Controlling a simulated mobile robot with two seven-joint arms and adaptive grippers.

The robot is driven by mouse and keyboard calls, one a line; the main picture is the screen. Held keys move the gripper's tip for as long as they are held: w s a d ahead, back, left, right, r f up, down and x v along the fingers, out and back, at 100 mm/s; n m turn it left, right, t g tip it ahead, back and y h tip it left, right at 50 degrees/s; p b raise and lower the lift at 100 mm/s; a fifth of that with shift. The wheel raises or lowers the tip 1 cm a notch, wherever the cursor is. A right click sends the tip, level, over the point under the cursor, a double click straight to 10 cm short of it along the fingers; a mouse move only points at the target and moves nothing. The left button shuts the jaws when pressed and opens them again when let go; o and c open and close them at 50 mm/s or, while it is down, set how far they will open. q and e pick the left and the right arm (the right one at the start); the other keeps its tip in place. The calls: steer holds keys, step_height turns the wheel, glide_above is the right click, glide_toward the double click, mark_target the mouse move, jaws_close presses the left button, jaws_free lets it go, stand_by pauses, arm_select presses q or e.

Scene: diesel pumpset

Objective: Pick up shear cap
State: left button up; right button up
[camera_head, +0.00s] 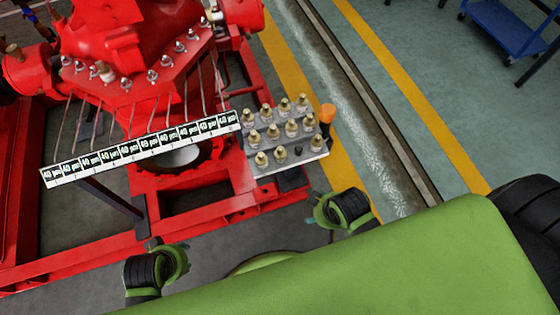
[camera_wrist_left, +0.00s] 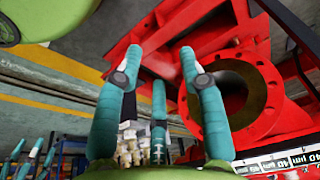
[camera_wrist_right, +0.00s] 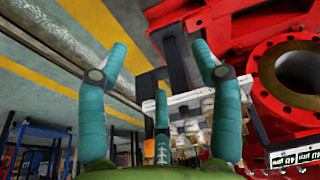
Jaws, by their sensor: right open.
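I cannot tell for sure which part is the shear cap. Several brass-coloured capped fittings (camera_head: 274,132) stand upright in rows on a grey tray (camera_head: 288,163), right of the red pumpset. A dark post with an orange top (camera_head: 327,113) stands at the tray's right edge. My left gripper (camera_head: 172,262) is below the pump frame, left of the tray and apart from it. Its fingers are spread and empty in the left wrist view (camera_wrist_left: 160,58). My right gripper (camera_head: 325,212) is just below the tray's near right corner, open and empty in the right wrist view (camera_wrist_right: 159,52).
A long white strip with "40 µm" labels (camera_head: 140,150) runs in front of the red pump (camera_head: 140,50), with thin pipes behind it. A round flange opening (camera_head: 180,157) lies beneath. A blue cart (camera_head: 510,30) stands far right. Floor right of the tray is clear.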

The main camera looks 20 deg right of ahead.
steer(key=w+a+r+n+y+b, duration=0.2)
steer(key=w+a+r+n+b, duration=0.15)
steer(key=a, duration=0.35)
steer(key=w+a+r+n+y+b, duration=0.2)
steer(key=w+a+n, duration=0.2)
steer(key=a, duration=0.3)
steer(key=r+n+g+h, duration=0.1)
steer(key=n+g+h, duration=0.25)
steer(key=n, duration=0.25)
glide_above(280, 149)
steer(key=shift+s+t+h, duration=0.25)
steer(key=shift+s+h, duration=0.05)
steer(key=shift+h, duration=0.15)
steer(key=shift+w+d+f, duration=0.1)
steer(key=shift+d+f, duration=0.05)
steer(key=f, duration=0.1)
steer(key=f+b, duration=0.1)
steer(key=f, duration=0.3)
steer(key=shift+w+f+b, duration=0.2)
steer(key=shift+w+b, duration=0.05)
steer(key=shift+b, duration=0.05)
steer(key=shift+f, duration=0.5)
arm_select(q)
steer(key=s+f, duration=0.3)
steer(key=f, duration=1.8)
steer(key=shift+a+f+g, duration=0.15)
steer(key=shift+f+g, duration=0.15)
arm_select(e)
steer(key=c, duration=1.2)
